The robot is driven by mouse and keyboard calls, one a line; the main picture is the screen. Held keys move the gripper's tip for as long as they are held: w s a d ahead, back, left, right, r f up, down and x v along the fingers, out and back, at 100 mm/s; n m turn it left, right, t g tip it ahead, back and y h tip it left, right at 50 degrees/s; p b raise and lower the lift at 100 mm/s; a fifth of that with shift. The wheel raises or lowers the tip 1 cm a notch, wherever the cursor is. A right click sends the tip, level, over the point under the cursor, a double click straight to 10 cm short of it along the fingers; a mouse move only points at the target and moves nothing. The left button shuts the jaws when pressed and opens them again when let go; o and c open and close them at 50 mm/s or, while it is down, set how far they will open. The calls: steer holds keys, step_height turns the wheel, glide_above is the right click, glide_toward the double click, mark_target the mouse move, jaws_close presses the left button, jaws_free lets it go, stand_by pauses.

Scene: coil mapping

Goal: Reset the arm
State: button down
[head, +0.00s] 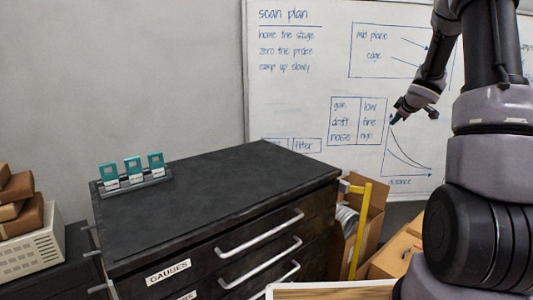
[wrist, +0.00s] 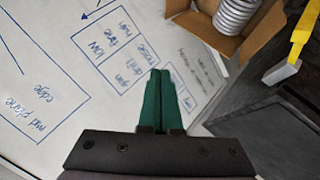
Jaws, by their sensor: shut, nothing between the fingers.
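My gripper (head: 400,113) is raised at the right of the head view, in front of the whiteboard and away from the cabinet. In the wrist view its two green fingers (wrist: 160,100) lie side by side, shut with nothing between them. My arm comes down from the top right of the head view, bent, and its thick links cover the right side of that picture.
A black drawer cabinet (head: 240,195) labelled GAUGES has a mostly bare top; a rack with teal pieces (head: 134,169) stands at its back left. An open cardboard box (head: 370,205) holds coils (wrist: 235,14). A whiteboard (head: 290,100) hangs behind. Brown parcels (head: 20,195) sit far left.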

steer(key=s+a+r+m+h, duration=0.1)
steer(key=s+a+r+m, duration=0.3)
steer(key=s+r, duration=0.35)
steer(key=s+a+r+m+h, duration=0.1)
steer(key=s+a+r+m, duration=0.25)
steer(key=s+r, duration=0.4)
steer(key=s+a+m+g+y, duration=0.1)
steer(key=s+a+m+y, duration=0.1)
steer(key=s+a, duration=0.6)
steer(key=s+a+f+m+g+y, duration=0.1)
steer(key=s+a+m+g+y, duration=0.1)
steer(key=s+a, duration=0.7)
steer(key=s+m+y, duration=0.1)
steer(key=s+m, duration=0.1)
steer(key=s, duration=0.6)
steer(key=shift+s+f, duration=0.2)
steer(key=shift+s, duration=0.1)
steer(key=shift+m, duration=0.25)
